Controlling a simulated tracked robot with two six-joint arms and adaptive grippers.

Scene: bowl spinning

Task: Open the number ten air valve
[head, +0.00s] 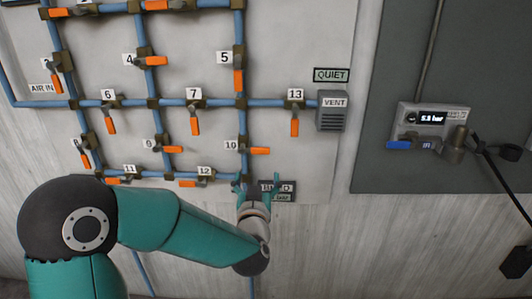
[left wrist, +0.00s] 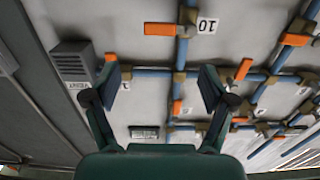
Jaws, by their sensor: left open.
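The number ten valve has a white label "10" (head: 231,145) and an orange handle (head: 260,151) pointing right, across its vertical blue pipe. My left gripper (head: 256,186) is just below this valve, open with fingers pointing up and nothing between them. In the left wrist view, which is turned over, the label (left wrist: 207,25) and orange handle (left wrist: 159,29) are near the top, beyond the spread fingertips of the left gripper (left wrist: 163,78). The handle appears apart from the fingers. My right gripper is in neither view.
Valve 13's orange handle (head: 295,127) hangs down right of valve ten, beside the grey vent box (head: 331,111). Valve 12's handle (head: 188,183) is close on the left. A dark sign (head: 284,189) is partly hidden by my gripper. A pressure display (head: 433,117) is farther right.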

